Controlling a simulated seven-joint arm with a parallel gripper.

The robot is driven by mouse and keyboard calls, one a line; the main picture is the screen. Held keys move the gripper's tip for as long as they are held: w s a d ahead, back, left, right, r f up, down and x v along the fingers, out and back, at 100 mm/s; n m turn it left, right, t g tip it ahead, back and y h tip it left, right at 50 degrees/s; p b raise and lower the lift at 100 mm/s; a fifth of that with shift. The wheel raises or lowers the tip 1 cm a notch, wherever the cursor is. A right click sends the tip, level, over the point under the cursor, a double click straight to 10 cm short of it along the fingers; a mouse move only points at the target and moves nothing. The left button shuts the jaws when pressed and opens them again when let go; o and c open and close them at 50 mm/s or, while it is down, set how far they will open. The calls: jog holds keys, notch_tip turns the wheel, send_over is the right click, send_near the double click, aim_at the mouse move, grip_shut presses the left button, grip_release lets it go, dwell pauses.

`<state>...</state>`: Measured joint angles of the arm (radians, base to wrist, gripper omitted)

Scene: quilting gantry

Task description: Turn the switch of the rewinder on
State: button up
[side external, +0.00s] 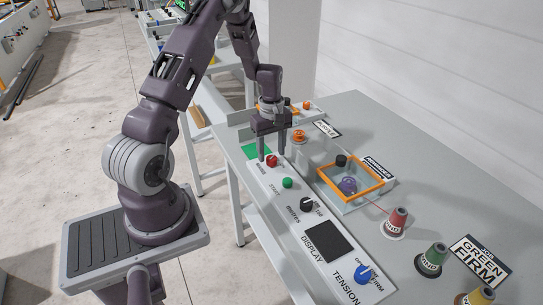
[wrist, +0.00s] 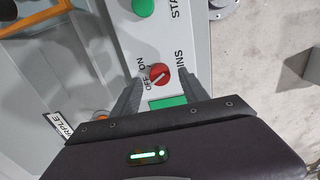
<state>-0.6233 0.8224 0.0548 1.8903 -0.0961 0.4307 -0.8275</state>
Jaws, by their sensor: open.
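The red switch knob (side external: 271,160) sits on the light control panel, near its far end. In the wrist view the red knob (wrist: 159,75) has a pale line across it, with the words ON and OFF and part of the MAINS label beside it. I cannot tell for sure which word the line marks. My gripper (side external: 274,156) is open and points down at the knob. In the wrist view my gripper's fingers (wrist: 170,80) stand on either side of the knob, with space on both sides. No clear contact shows.
The panel also holds a green START button (side external: 287,183), a black metres knob (side external: 307,205), a dark display (side external: 323,241) and a blue tension knob (side external: 364,274). An orange frame (side external: 322,176) and thread cones, including a red one (side external: 396,223), stand to the right.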

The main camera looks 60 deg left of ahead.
notch_tip(320, 180, down, 2)
jog(key=shift+f, duration=0.1)
grip_shut()
jog(key=shift+m, duration=0.4)
jog(key=m, duration=0.4)
jog(key=shift+m, duration=0.4)
jog(key=m, duration=0.6)
jog(key=shift+m, duration=0.3)
